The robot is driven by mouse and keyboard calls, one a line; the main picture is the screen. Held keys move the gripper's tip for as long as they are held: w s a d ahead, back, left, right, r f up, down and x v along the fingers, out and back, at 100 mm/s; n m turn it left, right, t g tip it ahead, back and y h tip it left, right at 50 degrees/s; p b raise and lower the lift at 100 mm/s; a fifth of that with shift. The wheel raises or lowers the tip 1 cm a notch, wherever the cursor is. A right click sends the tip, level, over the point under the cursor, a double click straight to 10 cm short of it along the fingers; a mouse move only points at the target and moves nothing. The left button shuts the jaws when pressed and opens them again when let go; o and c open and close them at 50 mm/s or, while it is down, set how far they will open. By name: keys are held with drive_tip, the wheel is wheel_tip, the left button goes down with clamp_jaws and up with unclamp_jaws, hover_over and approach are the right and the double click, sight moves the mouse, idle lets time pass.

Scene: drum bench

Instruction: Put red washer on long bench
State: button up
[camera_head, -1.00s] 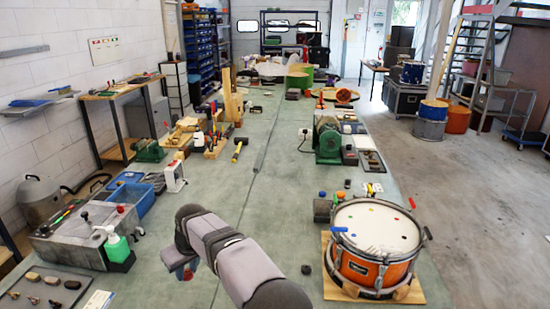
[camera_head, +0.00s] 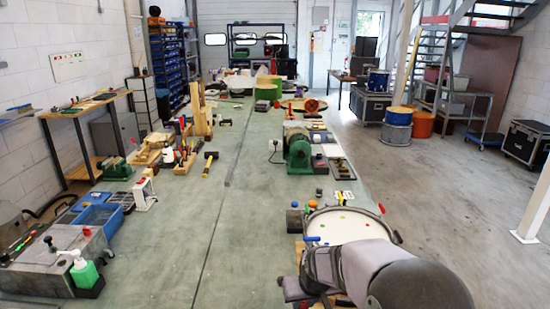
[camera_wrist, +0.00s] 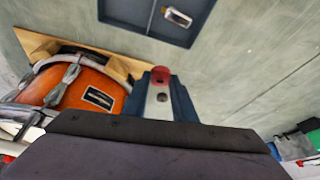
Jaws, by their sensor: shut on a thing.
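The long bench (camera_head: 180,250) is the wide grey-green surface running away from me. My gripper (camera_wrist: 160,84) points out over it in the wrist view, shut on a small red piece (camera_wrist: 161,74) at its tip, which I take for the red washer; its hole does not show. In the head view my gripper (camera_head: 292,290) is low, beside the drum's near left side, and my arm hides what it holds. I cannot tell how high the red piece is above the bench.
The orange drum (camera_wrist: 82,92) stands on a wooden board (camera_wrist: 35,42). A dark blue tray (camera_wrist: 125,12) with a shiny metal piece (camera_wrist: 178,17) lies beyond my gripper. A green motor (camera_head: 298,150) stands further back. The bench's middle is largely clear.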

drive_tip(key=s+d, duration=0.2)
drive_tip(key=s+d+f+m, duration=0.1)
drive_tip(key=s+d, duration=0.1)
drive_tip(key=d, duration=0.1)
drive_tip(key=s+d+m, duration=0.1)
drive_tip(key=s+d, duration=0.1)
drive_tip(key=shift+s+d+f+h, duration=0.15)
drive_tip(key=shift+s+f+h, duration=0.05)
drive_tip(key=shift+h, duration=0.2)
drive_tip(key=shift+n, duration=0.3)
drive_tip(key=shift+n+y, duration=0.3)
drive_tip(key=shift+n, duration=0.2)
drive_tip(key=d+m, duration=0.1)
drive_tip(key=d, duration=0.6)
drive_tip(key=shift+m, duration=0.3)
